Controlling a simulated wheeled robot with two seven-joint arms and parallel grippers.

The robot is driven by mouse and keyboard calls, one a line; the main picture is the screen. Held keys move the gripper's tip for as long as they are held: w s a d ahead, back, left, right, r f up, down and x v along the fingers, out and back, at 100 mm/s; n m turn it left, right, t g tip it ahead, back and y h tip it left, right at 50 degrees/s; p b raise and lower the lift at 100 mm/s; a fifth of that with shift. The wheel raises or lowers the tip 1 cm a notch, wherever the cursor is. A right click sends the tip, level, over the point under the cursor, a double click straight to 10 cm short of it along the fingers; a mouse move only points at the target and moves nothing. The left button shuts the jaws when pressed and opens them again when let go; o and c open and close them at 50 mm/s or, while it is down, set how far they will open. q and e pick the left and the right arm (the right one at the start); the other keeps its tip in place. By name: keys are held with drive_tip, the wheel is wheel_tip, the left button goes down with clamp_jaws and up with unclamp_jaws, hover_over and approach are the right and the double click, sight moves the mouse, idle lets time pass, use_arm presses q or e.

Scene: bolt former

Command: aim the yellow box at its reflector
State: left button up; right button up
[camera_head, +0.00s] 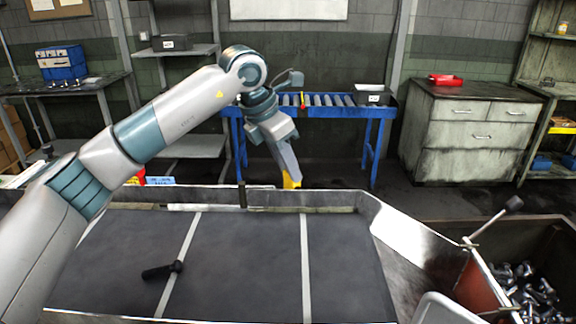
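My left arm reaches in from the left, and its gripper (288,168) points down just beyond the far rim of the dark chute. A small yellow thing (292,181), likely the yellow box, shows at the fingertips. Its lower part is hidden behind the rim. The fingers are too small and overlapped to tell whether they are open or closed on it. A short dark post (242,195) stands at the rim left of the yellow thing. I cannot make out a reflector. My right gripper is not in view.
The dark chute (255,265) has two pale strips and a black handle-like object (162,270) lying on it. A bin of metal bolts (530,290) is at the lower right. Behind stand a blue roller conveyor (375,130) and a grey cabinet (455,145).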

use_arm(q)
drive_tip(key=shift+c, duration=0.4)
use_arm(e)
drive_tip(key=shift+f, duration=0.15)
use_arm(q)
drive_tip(key=shift+w+m+g+b, duration=0.1)
drive_tip(key=shift+m+g+b, duration=0.3)
drive_tip(key=shift+m, duration=0.5)
drive_tip(key=shift+w+r+m+g+h, duration=0.1)
drive_tip(key=shift+m+g+h, duration=0.25)
drive_tip(key=shift+m, duration=0.75)
drive_tip(key=shift+m+g, duration=0.35)
drive_tip(key=shift+m, duration=0.55)
drive_tip(key=shift+m+p, duration=0.3)
drive_tip(key=shift+m, duration=0.1)
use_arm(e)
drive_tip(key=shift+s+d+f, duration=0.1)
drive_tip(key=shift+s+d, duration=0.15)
use_arm(q)
drive_tip(key=shift+w, duration=0.1)
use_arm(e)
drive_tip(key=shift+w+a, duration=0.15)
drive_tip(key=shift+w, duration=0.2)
use_arm(q)
drive_tip(key=o, duration=1.1)
drive_tip(key=shift+c, duration=0.2)
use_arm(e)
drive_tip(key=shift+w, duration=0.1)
